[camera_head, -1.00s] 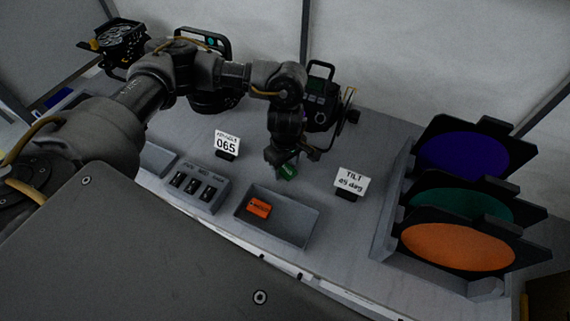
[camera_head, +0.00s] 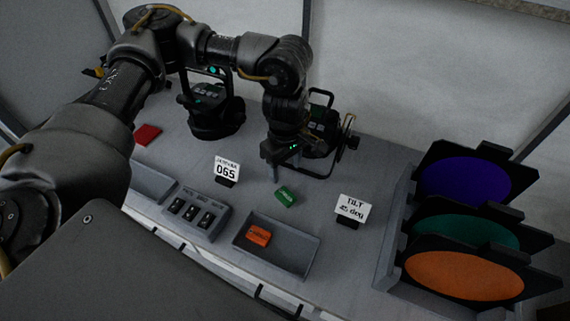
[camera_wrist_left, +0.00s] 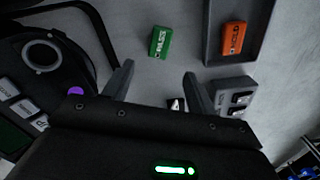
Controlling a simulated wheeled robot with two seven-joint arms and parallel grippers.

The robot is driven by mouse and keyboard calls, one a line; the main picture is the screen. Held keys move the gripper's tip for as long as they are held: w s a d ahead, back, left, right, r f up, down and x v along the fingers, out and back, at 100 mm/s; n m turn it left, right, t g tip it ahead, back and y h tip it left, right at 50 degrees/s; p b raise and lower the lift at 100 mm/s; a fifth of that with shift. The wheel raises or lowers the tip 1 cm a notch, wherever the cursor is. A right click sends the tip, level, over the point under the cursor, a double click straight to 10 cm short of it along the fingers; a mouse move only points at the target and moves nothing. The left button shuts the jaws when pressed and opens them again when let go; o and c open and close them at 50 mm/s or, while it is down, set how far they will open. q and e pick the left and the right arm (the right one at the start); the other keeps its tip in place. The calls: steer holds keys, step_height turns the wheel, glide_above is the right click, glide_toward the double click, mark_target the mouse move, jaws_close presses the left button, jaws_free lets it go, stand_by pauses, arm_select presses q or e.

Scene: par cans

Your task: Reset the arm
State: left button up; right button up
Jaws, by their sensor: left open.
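My left gripper (camera_head: 287,168) hangs above the table in the head view, pointing down, a little behind and left of a green block (camera_head: 285,195). In the left wrist view the two fingers of the left gripper (camera_wrist_left: 158,82) are spread apart with nothing between them. The green block shows there too (camera_wrist_left: 160,41), lying on the table beyond the fingertips and apart from them. My right gripper is in neither view.
An orange block (camera_head: 258,236) lies in a grey tray (camera_head: 300,262). A switch box (camera_head: 190,215), a 065 card (camera_head: 227,168) and a tilt card (camera_head: 352,209) stand nearby. Coloured filters (camera_head: 463,275) fill a rack at right. Dark lamps (camera_head: 213,115) stand behind. A red block (camera_head: 147,134) lies at left.

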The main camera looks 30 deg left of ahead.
arm_select(q)
steer(key=shift+r, duration=0.45)
